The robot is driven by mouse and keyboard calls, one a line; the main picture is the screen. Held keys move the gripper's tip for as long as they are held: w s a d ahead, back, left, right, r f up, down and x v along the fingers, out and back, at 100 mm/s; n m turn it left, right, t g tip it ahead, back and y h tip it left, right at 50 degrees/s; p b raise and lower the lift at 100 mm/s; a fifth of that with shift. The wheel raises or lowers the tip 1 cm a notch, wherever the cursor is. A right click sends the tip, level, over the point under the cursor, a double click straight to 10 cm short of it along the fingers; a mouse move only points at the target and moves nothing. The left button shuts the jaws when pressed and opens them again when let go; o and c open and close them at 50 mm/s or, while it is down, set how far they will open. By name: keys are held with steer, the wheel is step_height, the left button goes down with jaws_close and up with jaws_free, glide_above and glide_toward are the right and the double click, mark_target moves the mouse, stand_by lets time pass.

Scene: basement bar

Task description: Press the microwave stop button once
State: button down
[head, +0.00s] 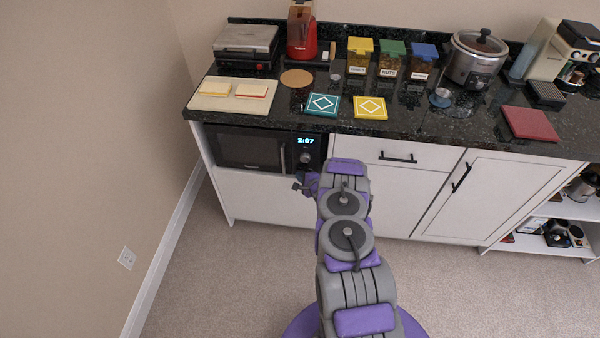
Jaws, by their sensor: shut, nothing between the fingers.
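The black microwave (252,151) is built in under the counter at the left end of the cabinet. Its display (306,141) is lit and reads 2:07. A round knob (306,158) shows below the display. My gripper (299,184) is shut and empty, in front of the lower right part of the microwave, just below its control panel. The stop button cannot be made out; the lower panel is small and partly behind my gripper and arm. I cannot tell whether the fingertips touch the panel.
The dark counter (440,125) above holds a cutting board (213,102) with sandwiches, several lidded jars, a slow cooker (474,60) and a coffee machine (560,50). A white drawer (430,157) is right of the microwave. A wall (80,150) stands left. The carpet (240,270) in front is clear.

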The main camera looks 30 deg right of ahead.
steer(key=shift+s+a, duration=0.35)
steer(key=shift+s, duration=0.15)
steer(key=s+a, duration=0.1)
steer(key=s+a+p, duration=0.1)
steer(key=s+p, duration=0.1)
steer(key=s, duration=0.1)
steer(key=shift+s+a, duration=0.1)
steer(key=shift+a, duration=0.3)
stand_by(0.8)
